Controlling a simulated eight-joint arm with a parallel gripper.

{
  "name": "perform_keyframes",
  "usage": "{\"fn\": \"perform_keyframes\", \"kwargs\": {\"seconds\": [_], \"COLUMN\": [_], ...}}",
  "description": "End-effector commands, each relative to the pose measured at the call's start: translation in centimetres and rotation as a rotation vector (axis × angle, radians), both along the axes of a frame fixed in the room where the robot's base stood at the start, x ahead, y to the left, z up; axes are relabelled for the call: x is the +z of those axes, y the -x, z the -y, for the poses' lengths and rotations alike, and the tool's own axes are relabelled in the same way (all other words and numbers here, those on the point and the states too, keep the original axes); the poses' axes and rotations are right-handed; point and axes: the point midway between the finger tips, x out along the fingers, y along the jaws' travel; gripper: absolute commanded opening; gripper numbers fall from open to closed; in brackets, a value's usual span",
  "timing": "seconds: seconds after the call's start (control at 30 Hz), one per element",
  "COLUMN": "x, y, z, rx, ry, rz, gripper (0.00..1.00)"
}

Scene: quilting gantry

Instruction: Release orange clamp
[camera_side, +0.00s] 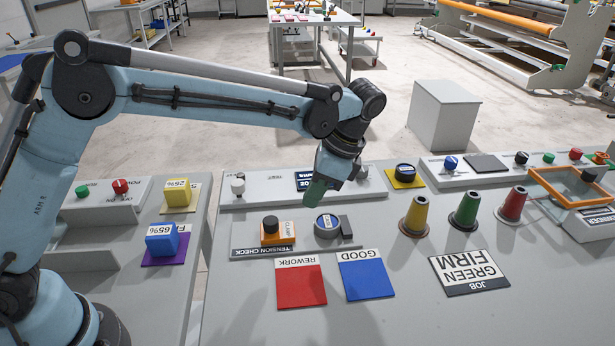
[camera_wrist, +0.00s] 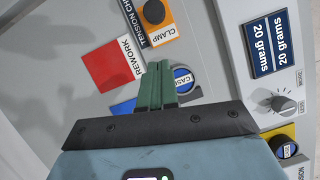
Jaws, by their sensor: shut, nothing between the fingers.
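The orange clamp (camera_side: 284,240) is a small block with a black knob on top and a white CLAMP label. It sits on the grey TENSION CHECK plate (camera_side: 243,253). It also shows at the top of the wrist view (camera_wrist: 164,30), beyond my fingertips. My gripper (camera_side: 316,192) has green fingers, which are shut together and empty. In the side view it hangs above and behind the plate, apart from the clamp. In the wrist view the fingers (camera_wrist: 155,82) partly cover a round blue-topped holder (camera_wrist: 183,79), which stands right of the clamp in the side view.
A red REWORK card (camera_side: 302,286) and a blue GOOD card (camera_side: 365,280) lie in front of the plate. A panel with a white knob (camera_side: 237,187) and a display lies behind. Bare table surrounds the cards.

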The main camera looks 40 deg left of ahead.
Motion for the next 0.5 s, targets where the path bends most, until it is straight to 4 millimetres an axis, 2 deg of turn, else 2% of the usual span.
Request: {"fn": "perform_keyframes", "kwargs": {"seconds": [0.2, 0.5], "x": [3.0, 4.4], "y": [-0.6, -0.9], "z": [1.0, 1.5], "rx": [0.000, 0.001], "ry": [0.000, 0.000], "rz": [0.000, 0.000], "gripper": [0.00, 0.00]}}
